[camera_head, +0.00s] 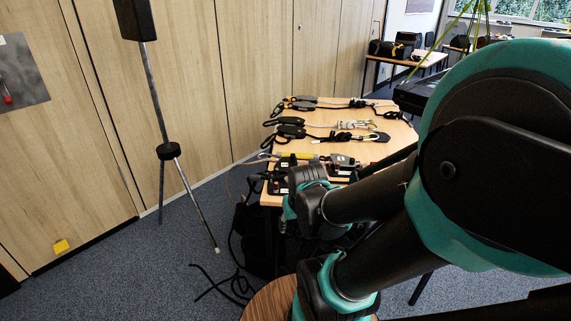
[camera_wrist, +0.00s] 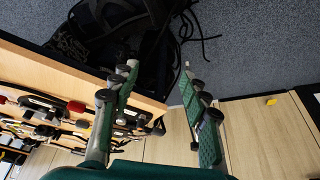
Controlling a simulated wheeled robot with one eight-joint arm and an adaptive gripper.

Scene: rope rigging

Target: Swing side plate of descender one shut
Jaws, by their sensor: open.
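Several descender-like devices with ropes lie in rows on the wooden table (camera_head: 397,138) in the head view. A black device (camera_head: 290,130) lies near its left edge; I cannot tell which one is descender one, or how its side plate stands. In the wrist view the same gear (camera_wrist: 62,118) shows small at the left, on the table. My gripper (camera_wrist: 158,68) is open and empty in the wrist view, its two green-padded fingers spread apart beside the table edge. In the head view my arm hides the table's near right part, and I cannot make out the gripper.
A black bag (camera_wrist: 105,38) hangs or stands by the table edge, with black cords on the floor (camera_head: 225,285). A thin stand (camera_head: 185,185) is left of the table. Wooden cabinets (camera_head: 180,80) line the wall.

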